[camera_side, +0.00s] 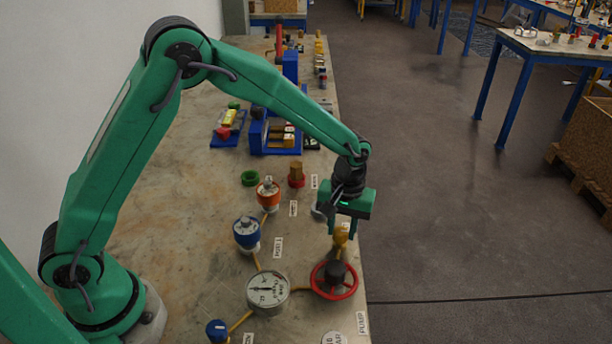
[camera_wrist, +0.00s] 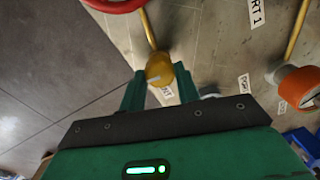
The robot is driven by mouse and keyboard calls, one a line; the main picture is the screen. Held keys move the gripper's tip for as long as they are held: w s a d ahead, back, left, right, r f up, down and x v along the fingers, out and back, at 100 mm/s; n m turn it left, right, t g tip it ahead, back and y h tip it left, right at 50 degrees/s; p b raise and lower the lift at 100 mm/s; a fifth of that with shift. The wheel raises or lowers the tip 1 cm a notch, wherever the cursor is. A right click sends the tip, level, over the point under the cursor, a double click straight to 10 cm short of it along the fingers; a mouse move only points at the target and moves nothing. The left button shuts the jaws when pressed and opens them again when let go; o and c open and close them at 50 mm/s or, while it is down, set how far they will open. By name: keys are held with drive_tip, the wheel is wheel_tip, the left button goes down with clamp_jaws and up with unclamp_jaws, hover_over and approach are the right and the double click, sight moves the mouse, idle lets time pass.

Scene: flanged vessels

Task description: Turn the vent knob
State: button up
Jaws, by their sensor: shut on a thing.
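A yellow knob (camera_side: 341,238) stands near the right edge of the worktable, just behind the red handwheel. I take it as the vent knob; the label beside it is too small to read. My gripper (camera_side: 343,230) points down over it, with a finger on either side. In the wrist view the yellow knob (camera_wrist: 159,69) sits between the two green fingertips of my gripper (camera_wrist: 158,77), which are shut on it. The knob's lower part is partly hidden in the side view.
A red handwheel (camera_side: 334,280) is close in front of the knob, and a white gauge (camera_side: 267,291) is left of it. Orange (camera_side: 268,194) and blue (camera_side: 246,233) capped ports stand further left. The table's right edge is close by.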

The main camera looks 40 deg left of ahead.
drive_tip(key=m, duration=0.4)
drive_tip(key=shift+d, duration=0.15)
drive_tip(key=m, duration=0.4)
drive_tip(key=shift+d+m, duration=0.1)
drive_tip(key=shift+m, duration=0.3)
drive_tip(key=m, duration=0.3)
drive_tip(key=shift+m+t, duration=0.3)
drive_tip(key=m, duration=0.4)
drive_tip(key=shift+s, duration=0.1)
drive_tip(key=o, duration=1)
drive_tip(key=shift+r, duration=0.15)
